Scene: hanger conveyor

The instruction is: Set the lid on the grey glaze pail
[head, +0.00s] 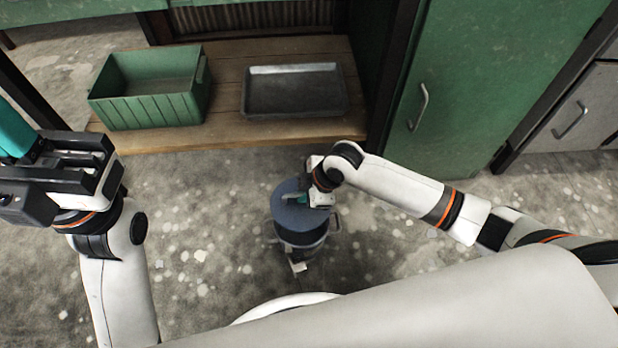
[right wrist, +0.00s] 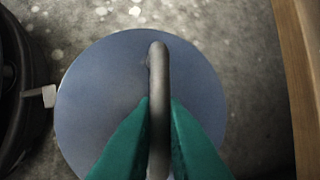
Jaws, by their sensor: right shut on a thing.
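The lid (head: 289,213) is a round blue-grey disc with a bar handle (right wrist: 158,75) across its top. My right gripper (head: 309,198) is shut on that handle, its teal fingers on both sides of the bar in the right wrist view. The grey glaze pail (head: 302,249) stands on the floor, with the lid above its top in the head view.
A low wooden bench (head: 225,122) stands beyond the pail, holding a green crate (head: 150,112) and a dark metal tray (head: 296,106). A green cabinet (head: 465,90) stands at the right. Speckled floor is clear on both sides of the pail.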

